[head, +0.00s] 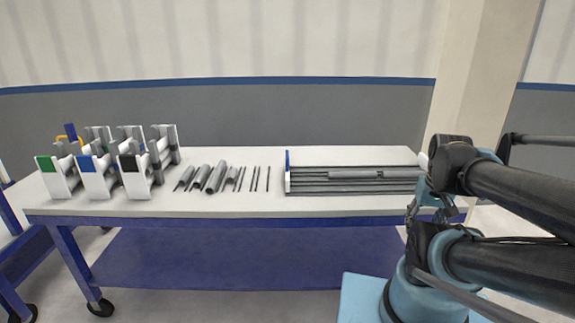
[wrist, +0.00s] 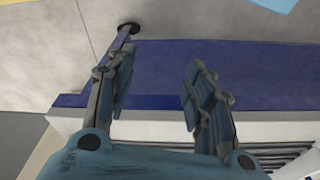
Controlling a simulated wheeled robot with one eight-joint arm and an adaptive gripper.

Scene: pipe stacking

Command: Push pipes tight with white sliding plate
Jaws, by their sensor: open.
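A rack of dark parallel rails (head: 310,189) lies on the right half of the table, with grey pipes (head: 355,174) lying along it. An upright white plate with a blue edge (head: 288,180) stands at the rack's left end. A small white piece (head: 423,161) shows at its right end, partly hidden by my arm; I cannot tell which is the sliding plate. In the wrist view my gripper (wrist: 160,66) is open and empty, its fingers over the blue table edge and floor. Part of the rack (wrist: 285,160) shows at the lower right, apart from the fingers.
Loose grey pipes and thin rods (head: 216,178) lie in the middle of the white table (head: 240,205). White stands with green, blue and black marks (head: 95,175) crowd the left end. A blue lower shelf (head: 230,258) is empty. The table strip before the rack is clear.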

